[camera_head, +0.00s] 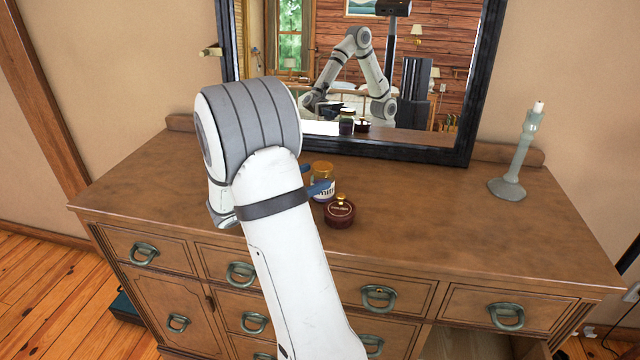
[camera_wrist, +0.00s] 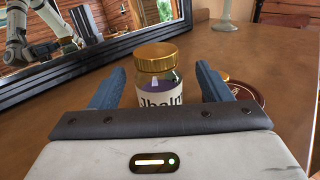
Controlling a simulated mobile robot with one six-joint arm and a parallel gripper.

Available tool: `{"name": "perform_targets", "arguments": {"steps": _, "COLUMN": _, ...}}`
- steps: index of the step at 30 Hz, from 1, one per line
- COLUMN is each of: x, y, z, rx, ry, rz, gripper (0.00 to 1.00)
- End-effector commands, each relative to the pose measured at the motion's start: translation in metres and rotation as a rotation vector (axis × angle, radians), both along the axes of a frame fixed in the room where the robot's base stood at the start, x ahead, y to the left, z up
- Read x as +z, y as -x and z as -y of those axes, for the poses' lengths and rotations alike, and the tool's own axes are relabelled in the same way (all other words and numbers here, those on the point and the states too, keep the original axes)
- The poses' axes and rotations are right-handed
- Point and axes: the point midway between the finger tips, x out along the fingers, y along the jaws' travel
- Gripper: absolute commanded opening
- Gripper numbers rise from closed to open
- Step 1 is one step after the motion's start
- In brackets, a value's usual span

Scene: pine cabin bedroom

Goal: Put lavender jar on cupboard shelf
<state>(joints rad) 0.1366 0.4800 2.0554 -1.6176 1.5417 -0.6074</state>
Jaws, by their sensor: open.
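A glass jar with a gold lid and purple contents (camera_head: 322,172) stands upright on the wooden dresser top (camera_head: 430,200). Its white label shows only in part, so I cannot read the full name. In the wrist view the jar (camera_wrist: 156,70) is between the blue fingers of my open gripper (camera_wrist: 160,84), one on each side, with a gap visible at each. Its lower part is hidden behind my gripper body. In the head view my arm hides most of the gripper; a blue finger shows beside the jar. An open recess (camera_head: 455,340) shows at the dresser's lower front, cut off by the frame edge.
A dark red round container (camera_head: 340,212) with a gold knob sits close to the jar, near my finger. A pale green candlestick (camera_head: 515,165) stands at the right. A black-framed mirror (camera_head: 465,110) stands behind. The dresser top between container and candlestick is clear.

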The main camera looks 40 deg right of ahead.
Motion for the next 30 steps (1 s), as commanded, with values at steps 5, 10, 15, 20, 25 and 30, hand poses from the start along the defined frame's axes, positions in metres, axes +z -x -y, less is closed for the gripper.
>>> {"name": "perform_targets", "arguments": {"steps": 5, "x": 0.004, "y": 0.001, "z": 0.022, "rx": -0.003, "ry": -0.001, "rz": 0.002, "gripper": 0.71}}
{"name": "perform_targets", "arguments": {"steps": 10, "x": 0.006, "y": 0.001, "z": 0.048, "rx": -0.003, "ry": -0.002, "rz": 0.001, "gripper": 0.71}}
{"name": "perform_targets", "arguments": {"steps": 15, "x": 0.005, "y": 0.001, "z": 0.059, "rx": 0.0, "ry": -0.003, "rz": 0.001, "gripper": 0.71}}
{"name": "perform_targets", "arguments": {"steps": 20, "x": 0.005, "y": 0.001, "z": 0.059, "rx": 0.001, "ry": -0.003, "rz": 0.002, "gripper": 0.71}}
{"name": "perform_targets", "arguments": {"steps": 25, "x": 0.005, "y": 0.001, "z": 0.058, "rx": 0.002, "ry": -0.003, "rz": 0.002, "gripper": 0.6}}
{"name": "perform_targets", "arguments": {"steps": 30, "x": 0.005, "y": 0.001, "z": 0.058, "rx": 0.002, "ry": -0.003, "rz": 0.002, "gripper": 0.46}}
